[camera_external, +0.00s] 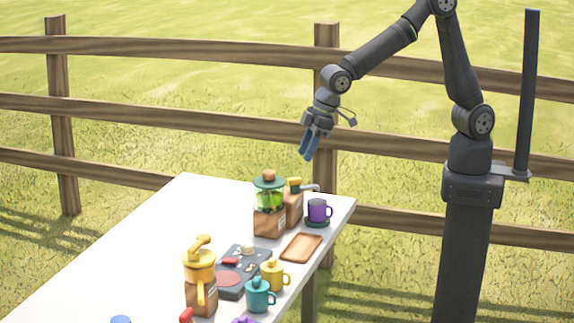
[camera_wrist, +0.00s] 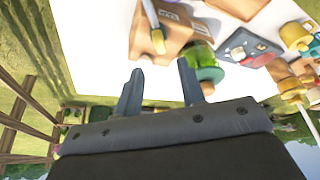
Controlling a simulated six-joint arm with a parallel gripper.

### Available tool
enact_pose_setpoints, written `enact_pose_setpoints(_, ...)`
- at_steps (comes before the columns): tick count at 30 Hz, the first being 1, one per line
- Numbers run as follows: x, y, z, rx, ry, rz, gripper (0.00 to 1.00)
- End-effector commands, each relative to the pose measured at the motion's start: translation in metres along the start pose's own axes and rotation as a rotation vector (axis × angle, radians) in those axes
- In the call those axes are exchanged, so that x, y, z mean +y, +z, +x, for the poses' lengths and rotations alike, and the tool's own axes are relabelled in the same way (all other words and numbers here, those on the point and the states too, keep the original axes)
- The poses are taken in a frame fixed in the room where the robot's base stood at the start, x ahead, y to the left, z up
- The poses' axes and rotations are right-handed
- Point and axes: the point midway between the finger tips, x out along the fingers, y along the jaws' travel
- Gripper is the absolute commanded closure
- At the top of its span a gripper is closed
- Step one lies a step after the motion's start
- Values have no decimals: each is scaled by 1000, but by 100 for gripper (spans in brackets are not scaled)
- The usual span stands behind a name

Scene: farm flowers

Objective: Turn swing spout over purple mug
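The purple mug (camera_external: 317,212) stands upright on a dark green coaster near the far right corner of the table in the external view. The swing spout (camera_external: 311,188) is a thin grey arm beside a yellow knob, on a brown block (camera_external: 294,208). It points right, and its end looks close above the mug's rim; I cannot tell the exact alignment. In the wrist view the spout (camera_wrist: 150,12), yellow part (camera_wrist: 158,41) and block (camera_wrist: 180,30) show at the top. My gripper (camera_external: 308,157) hangs above and behind the block. Its fingers (camera_wrist: 160,68) are apart and empty.
A green-topped jar (camera_external: 268,193) on a wooden base stands just left of the block. A wooden tray (camera_external: 301,248), yellow mug (camera_external: 272,275), teal mug (camera_external: 259,297), stove (camera_external: 240,270) and yellow dispenser (camera_external: 200,270) stand nearer. The table's left side is clear.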

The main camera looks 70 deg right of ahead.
Motion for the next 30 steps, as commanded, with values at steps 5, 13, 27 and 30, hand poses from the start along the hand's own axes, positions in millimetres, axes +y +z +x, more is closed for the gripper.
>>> enact_pose_setpoints(5, 0, 0, 35, -3, 0, 0, 64)
enact_pose_setpoints(13, 0, 0, 69, -1, 0, 0, 64)
enact_pose_setpoints(27, 0, 0, 78, 1, -1, 0, 70)
enact_pose_setpoints(30, 0, 0, 78, 1, -1, 0, 89)
